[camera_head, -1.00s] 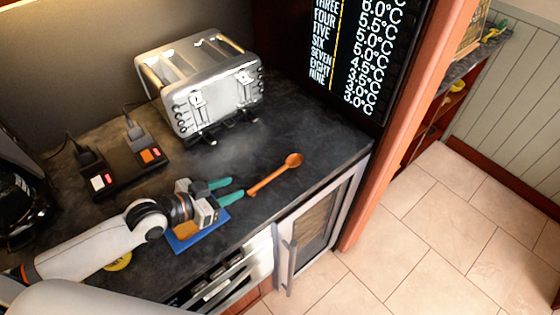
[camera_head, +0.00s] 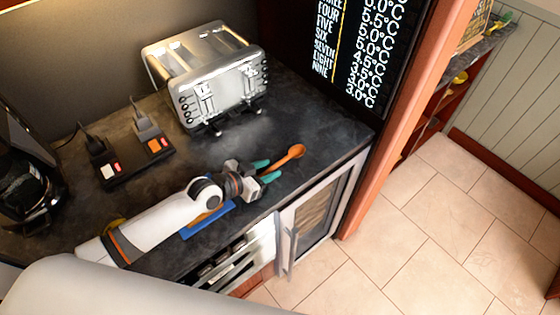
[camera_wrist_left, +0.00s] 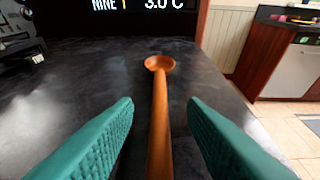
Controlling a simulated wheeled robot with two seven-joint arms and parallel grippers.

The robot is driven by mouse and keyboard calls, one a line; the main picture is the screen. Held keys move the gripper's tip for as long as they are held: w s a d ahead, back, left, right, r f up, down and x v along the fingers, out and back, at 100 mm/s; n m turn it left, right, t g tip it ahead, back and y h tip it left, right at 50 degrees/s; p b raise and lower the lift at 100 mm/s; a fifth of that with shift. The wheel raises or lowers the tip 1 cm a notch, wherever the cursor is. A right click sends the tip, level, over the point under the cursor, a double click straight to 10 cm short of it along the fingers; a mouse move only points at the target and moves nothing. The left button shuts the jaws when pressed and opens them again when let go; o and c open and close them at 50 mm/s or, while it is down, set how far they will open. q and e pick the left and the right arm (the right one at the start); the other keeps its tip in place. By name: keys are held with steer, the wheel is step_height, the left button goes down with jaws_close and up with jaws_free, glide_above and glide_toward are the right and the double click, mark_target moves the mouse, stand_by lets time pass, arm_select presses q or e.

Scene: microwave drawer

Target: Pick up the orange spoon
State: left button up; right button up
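The orange spoon (camera_head: 284,157) lies on the dark counter, its bowl pointing away to the upper right. My left gripper (camera_head: 268,170) is open, with green fingers low over the counter around the spoon's handle. In the left wrist view the spoon (camera_wrist_left: 160,110) runs between the two fingers (camera_wrist_left: 162,130), with a visible gap on each side. The bowl lies beyond the fingertips. The near end of the handle runs out of the bottom of that view. My right gripper is not in view.
A silver toaster (camera_head: 215,85) stands behind on the counter (camera_head: 330,125). A black power strip (camera_head: 135,163) is to the left, a coffee maker (camera_head: 25,185) at the far left. A blue board (camera_head: 208,220) lies under my left arm. The counter's front edge is close.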

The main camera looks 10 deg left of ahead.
arm_select(q)
jaws_close()
step_height(320, 180, up, 10)
steer(key=shift+b, duration=0.45)
